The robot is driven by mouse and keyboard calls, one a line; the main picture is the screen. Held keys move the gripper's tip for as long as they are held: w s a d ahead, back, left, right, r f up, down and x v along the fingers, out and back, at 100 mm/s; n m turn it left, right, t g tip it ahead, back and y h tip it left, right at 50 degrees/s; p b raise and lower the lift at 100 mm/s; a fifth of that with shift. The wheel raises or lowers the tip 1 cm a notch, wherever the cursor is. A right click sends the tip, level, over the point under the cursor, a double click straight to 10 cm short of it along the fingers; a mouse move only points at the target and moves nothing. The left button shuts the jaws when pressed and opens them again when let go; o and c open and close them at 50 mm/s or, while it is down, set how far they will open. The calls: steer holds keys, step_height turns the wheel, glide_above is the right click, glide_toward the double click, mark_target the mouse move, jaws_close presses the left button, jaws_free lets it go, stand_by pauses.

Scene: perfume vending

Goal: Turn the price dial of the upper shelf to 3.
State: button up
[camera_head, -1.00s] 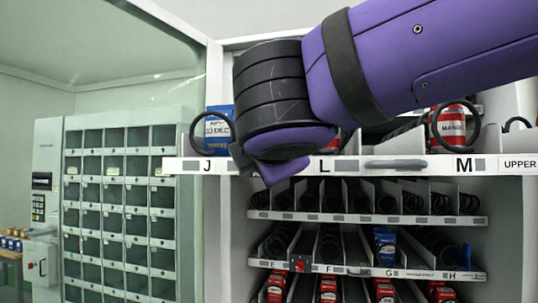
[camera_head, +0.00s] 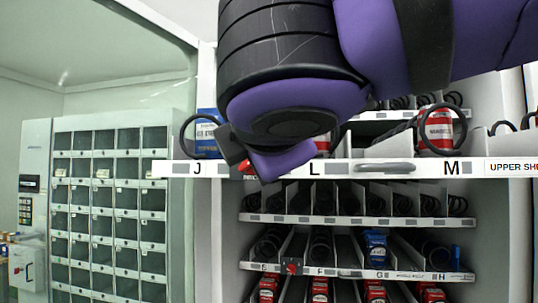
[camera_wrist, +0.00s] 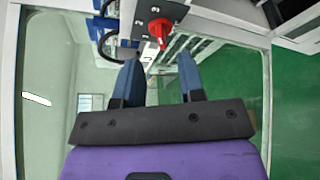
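The price dial (camera_wrist: 160,29) is a red knob on a dark plate, near the top of the wrist view. My gripper (camera_wrist: 160,61) has two blue fingers, spread apart and empty. The knob lies ahead of the fingertips, roughly in line with the gap between them; I see no contact. In the head view the upper shelf rail (camera_head: 385,168) carries the letters J, L and M and the start of "UPPER". My arm hides part of the rail between J and L, and the fingers cannot be made out there.
A lower shelf rail (camera_head: 350,272) has its own small red dial (camera_head: 291,267). A metal handle (camera_head: 385,167) sits on the upper rail. A blue pack (camera_head: 207,133) and a red pack (camera_head: 437,130) stand on the upper shelf. A locker cabinet (camera_head: 110,200) stands at left.

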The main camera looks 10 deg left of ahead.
steer(key=v, duration=0.4)
steer(key=shift+s+d, duration=0.1)
steer(key=shift+s, duration=0.15)
stand_by(0.3)
